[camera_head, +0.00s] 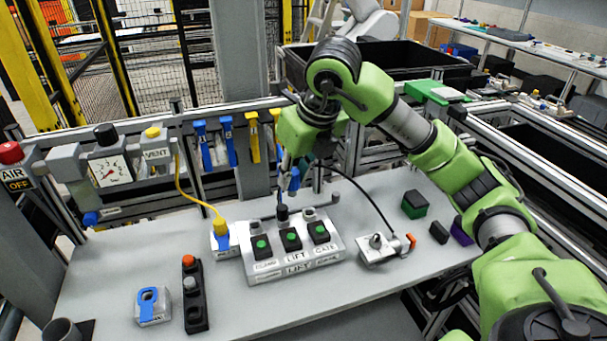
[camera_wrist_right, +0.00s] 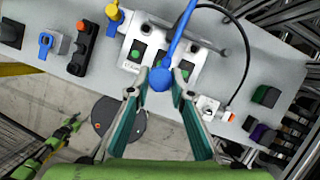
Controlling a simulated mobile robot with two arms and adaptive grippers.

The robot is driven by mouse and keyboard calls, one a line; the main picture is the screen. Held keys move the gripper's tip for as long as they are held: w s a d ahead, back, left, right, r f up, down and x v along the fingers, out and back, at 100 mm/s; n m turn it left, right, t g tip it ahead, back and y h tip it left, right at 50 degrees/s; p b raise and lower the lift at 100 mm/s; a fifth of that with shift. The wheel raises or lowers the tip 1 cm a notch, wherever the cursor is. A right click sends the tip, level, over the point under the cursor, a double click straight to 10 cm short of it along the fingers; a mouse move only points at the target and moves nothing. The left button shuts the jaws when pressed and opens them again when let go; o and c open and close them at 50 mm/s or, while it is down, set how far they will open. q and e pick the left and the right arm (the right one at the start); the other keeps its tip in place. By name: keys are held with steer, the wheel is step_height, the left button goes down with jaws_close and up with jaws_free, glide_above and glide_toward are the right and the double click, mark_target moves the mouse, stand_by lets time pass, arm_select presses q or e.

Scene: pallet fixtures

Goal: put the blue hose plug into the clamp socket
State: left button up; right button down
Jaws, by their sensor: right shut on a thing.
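My right gripper (camera_head: 287,172) is shut on the blue hose plug (camera_head: 294,181), above the back of the grey button box. In the right wrist view the plug (camera_wrist_right: 160,79) is a round blue end between the fingertips (camera_wrist_right: 161,84), with a blue hose running up from it. A small pale block with a blue U-shaped clamp (camera_head: 149,306) sits at the front left of the table. A metal block with an orange lever (camera_head: 378,251) sits right of the button box. I cannot tell which is the clamp socket. My left gripper (camera_wrist_right: 71,124) appears small and unclear.
The button box (camera_head: 293,262) holds several green buttons. A yellow hose plug (camera_head: 220,227) stands in a small block left of it. A two-button pendant (camera_head: 194,293) lies at the front. A black hose (camera_head: 366,192) arcs right. The front middle of the table is clear.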

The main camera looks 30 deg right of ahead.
steer(key=w+a+p, duration=0.3)
steer(key=w+a, duration=0.2)
steer(key=w, duration=0.6)
steer(key=shift+w, duration=0.15)
stand_by(0.5)
steer(key=shift+f, duration=0.15)
steer(key=shift+f+b, duration=5.8)
steer(key=shift+f, duration=1.65)
steer(key=shift+f+b, duration=1.4)
steer(key=c, duration=1.7)
jaws_free()
